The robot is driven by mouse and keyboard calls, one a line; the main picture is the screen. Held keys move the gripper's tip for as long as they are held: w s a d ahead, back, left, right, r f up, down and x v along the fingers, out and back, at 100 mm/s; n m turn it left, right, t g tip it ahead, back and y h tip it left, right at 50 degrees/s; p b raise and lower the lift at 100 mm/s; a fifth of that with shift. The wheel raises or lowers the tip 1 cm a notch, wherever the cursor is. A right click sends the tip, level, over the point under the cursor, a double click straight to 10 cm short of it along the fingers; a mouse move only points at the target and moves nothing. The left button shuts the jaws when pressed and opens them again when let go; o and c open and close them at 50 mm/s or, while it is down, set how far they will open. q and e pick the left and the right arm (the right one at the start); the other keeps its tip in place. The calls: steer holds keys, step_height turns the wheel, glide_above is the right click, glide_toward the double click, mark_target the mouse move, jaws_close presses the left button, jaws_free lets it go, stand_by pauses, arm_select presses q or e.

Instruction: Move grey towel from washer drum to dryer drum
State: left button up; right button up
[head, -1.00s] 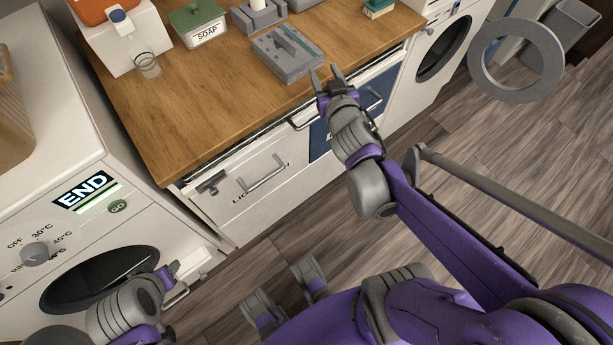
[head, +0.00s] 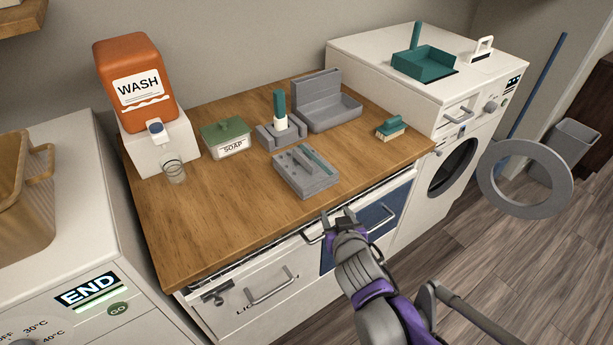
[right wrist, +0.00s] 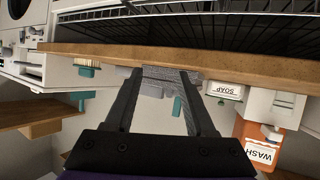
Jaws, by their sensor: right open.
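The grey towel is not visible in either view. The white machine with the END display (head: 92,289) stands at the left; its drum opening is outside the frame. A second white machine (head: 418,85) stands at the back right, its dark drum opening (head: 453,167) showing. Its round grey door (head: 484,180) hangs open to the right. My right gripper (head: 338,215) is open and empty, in front of the counter's front edge and above the drawers. In the right wrist view its two fingers (right wrist: 162,75) are spread. My left gripper is out of view.
The wooden counter (head: 200,225) holds an orange wash dispenser (head: 137,80), a soap box (head: 226,137), a grey block (head: 305,172) and a brush (head: 391,127). Drawer handles (head: 271,286) stick out below.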

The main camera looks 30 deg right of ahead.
mark_target(315, 169)
steer(key=w+d+r+n+t+y, duration=0.2)
steer(key=w+d+r+t, duration=0.2)
steer(key=w+r+t, duration=0.2)
steer(key=w+f+n+y, duration=0.1)
steer(key=w+a+n+y, duration=0.1)
steer(key=w+y, duration=0.1)
steer(key=w+a+f+y, duration=0.1)
steer(key=w, duration=0.1)
steer(key=shift+f+n+y, duration=0.3)
steer(key=shift+n, duration=0.1)
steer(key=w, duration=0.5)
steer(key=shift+w+f, duration=0.1)
steer(key=shift+f, duration=0.25)
jaws_close()
